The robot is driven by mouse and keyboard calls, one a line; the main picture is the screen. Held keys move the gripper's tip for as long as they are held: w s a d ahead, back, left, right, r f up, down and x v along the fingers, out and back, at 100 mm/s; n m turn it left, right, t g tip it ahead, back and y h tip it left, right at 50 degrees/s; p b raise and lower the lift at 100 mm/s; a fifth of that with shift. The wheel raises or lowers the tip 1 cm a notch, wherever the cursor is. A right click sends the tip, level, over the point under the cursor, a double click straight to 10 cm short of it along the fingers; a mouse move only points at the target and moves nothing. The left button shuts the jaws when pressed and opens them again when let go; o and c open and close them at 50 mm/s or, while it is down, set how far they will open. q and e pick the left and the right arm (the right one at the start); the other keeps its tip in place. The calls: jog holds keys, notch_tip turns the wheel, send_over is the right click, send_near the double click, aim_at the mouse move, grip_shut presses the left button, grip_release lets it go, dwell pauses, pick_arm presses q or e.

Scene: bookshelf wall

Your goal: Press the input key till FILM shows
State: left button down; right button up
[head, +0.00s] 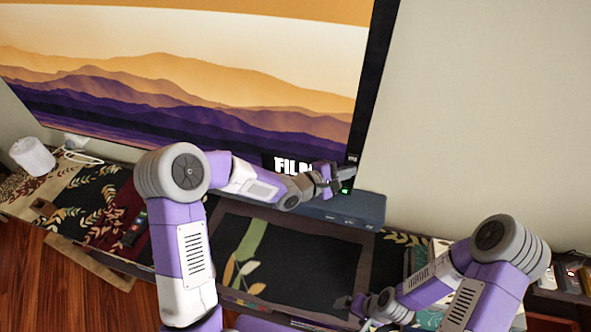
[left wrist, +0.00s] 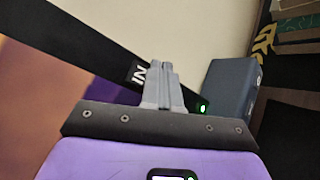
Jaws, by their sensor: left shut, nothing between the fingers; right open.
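The television (head: 190,75) shows an orange and purple mountain picture. A dark label at its lower right reads "FIL" in white (head: 287,165); my left gripper hides the rest of the word. My left gripper (head: 338,172) is shut and empty at the screen's lower right corner. In the left wrist view its fingertips (left wrist: 158,66) lie over the black bezel, beside a key marked "IN" (left wrist: 139,73). Whether they touch the key I cannot tell. A small green light (left wrist: 203,108) glows nearby. My right gripper (head: 352,303) is open, low over the cabinet.
A blue-grey box (head: 345,208) stands below the screen corner, close under my left gripper. A dark remote (head: 134,229) lies on the patterned cabinet top. Small items (head: 570,278) sit at far right.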

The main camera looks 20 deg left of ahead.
pick_arm(q)
jog(key=shift+s, duration=2.35)
